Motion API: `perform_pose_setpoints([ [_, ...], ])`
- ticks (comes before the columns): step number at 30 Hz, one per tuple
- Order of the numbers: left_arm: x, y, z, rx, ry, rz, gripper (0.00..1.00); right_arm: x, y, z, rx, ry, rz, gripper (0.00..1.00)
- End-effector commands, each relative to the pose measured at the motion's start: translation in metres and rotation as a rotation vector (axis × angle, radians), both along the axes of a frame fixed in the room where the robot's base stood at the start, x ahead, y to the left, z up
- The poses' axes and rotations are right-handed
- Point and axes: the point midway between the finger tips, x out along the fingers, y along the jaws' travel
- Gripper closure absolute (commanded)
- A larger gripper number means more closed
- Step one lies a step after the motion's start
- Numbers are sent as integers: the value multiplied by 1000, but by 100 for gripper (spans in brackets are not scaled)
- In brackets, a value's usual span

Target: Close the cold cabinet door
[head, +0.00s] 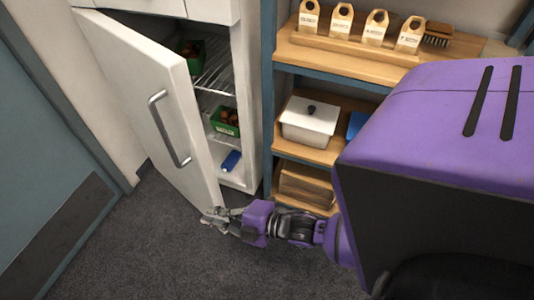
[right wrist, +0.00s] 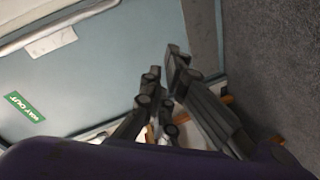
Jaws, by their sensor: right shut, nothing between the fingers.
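The cold cabinet's white door (head: 140,105) stands open, swung out to the left, with a grey bar handle (head: 167,130) on its outer face. The cold cabinet (head: 240,90) behind it shows wire shelves. My right gripper (head: 212,217) is shut and empty at the lower free corner of the door, very close to it; I cannot tell whether it touches. In the right wrist view its dark fingers (right wrist: 164,75) point up the picture. My left gripper is not in view.
Inside the cabinet are green crates (head: 225,121) and a blue item (head: 231,161). A blue-grey door (head: 45,140) is at left. The dark carpet in front is clear.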

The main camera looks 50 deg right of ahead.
Motion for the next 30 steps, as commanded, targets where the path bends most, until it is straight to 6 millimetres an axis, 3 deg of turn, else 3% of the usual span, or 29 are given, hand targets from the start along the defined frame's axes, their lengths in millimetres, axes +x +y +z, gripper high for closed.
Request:
perform_pose_setpoints([
  [1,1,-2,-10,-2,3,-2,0,21,0,7,-92,-109,64,100],
  [3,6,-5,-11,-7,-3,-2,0,41,0,24,-199,-241,121,100],
  [9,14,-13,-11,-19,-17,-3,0,65,0,51,-352,-436,181,100],
  [17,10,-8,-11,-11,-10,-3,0,93,15,55,-362,-453,183,100],
  [27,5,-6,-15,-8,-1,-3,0,154,51,54,-362,-448,183,100],
  [30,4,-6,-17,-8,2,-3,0,156,32,52,-369,-445,184,100],
])
